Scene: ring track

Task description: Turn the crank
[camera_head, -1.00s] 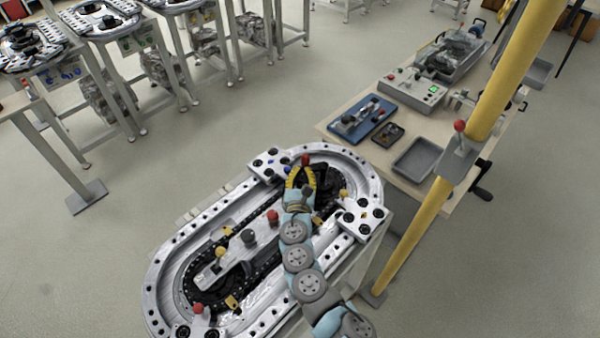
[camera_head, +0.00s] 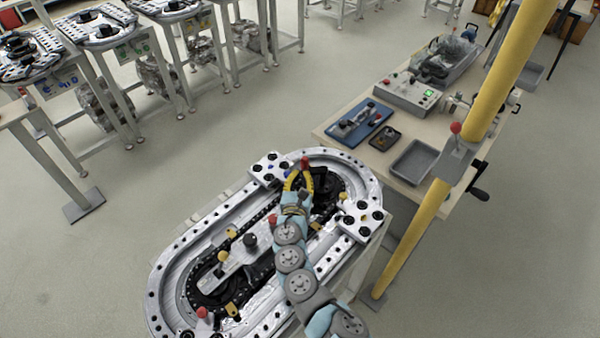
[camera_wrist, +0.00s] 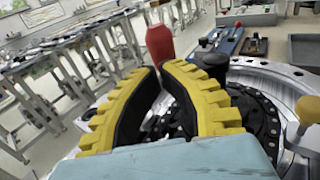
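A red-knobbed crank handle (camera_head: 305,162) stands up at the far end of the oval ring track (camera_head: 163,262). In the wrist view the red handle (camera_wrist: 159,42) is upright and narrows downward to my fingertips. My gripper (camera_head: 300,172) reaches it from the near side with two yellow-and-black fingers. In the wrist view my gripper (camera_wrist: 158,75) has its tips nearly together, with the lower end of the handle at them, so it looks shut on the handle. The fingers hide the handle's base and the crank arm.
White blocks with black knobs (camera_head: 361,218) flank the track's far end. A red knob (camera_head: 272,219) and a yellow knob (camera_head: 222,256) stand on the middle. A yellow post (camera_head: 425,232) rises at right. A workbench (camera_head: 345,148) with a grey tray (camera_head: 413,161) lies beyond.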

